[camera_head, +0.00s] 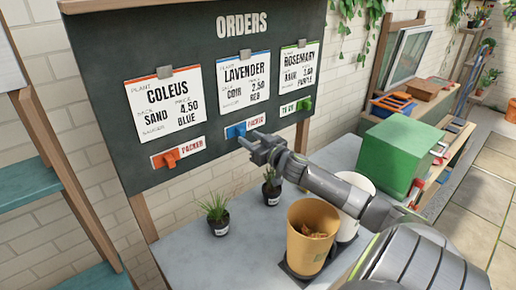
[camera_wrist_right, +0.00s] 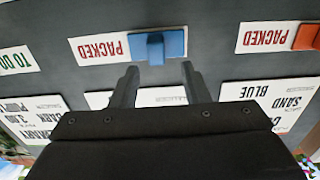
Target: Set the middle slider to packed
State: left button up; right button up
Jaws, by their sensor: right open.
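The middle slider (camera_head: 236,131) has a blue knob and sits under the LAVENDER card (camera_head: 244,80) on the dark orders board. Its knob is at the left end of its plate, and the word PACKED shows to the right, partly behind my gripper. In the upside-down right wrist view the blue knob (camera_wrist_right: 157,46) stands clear of the red PACKED word. My right gripper (camera_head: 252,144) is open and empty, just in front of and below the knob. In the wrist view its fingertips (camera_wrist_right: 160,80) are spread, with the knob beyond them. My left gripper is not in view.
An orange slider (camera_head: 171,158) showing PACKED is at the left, and a green slider (camera_head: 305,104) showing TO DO is at the right. Potted plants (camera_head: 219,214), a tan pot (camera_head: 310,238) and a green box (camera_head: 402,152) stand below and to the right.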

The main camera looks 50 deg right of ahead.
pick_arm(q)
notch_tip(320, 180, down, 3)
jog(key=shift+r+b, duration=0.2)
jog(key=shift+b, duration=0.7)
pick_arm(e)
jog(key=s, duration=0.3)
jog(key=shift+s+a, duration=0.15)
jog(key=shift+a, duration=0.15)
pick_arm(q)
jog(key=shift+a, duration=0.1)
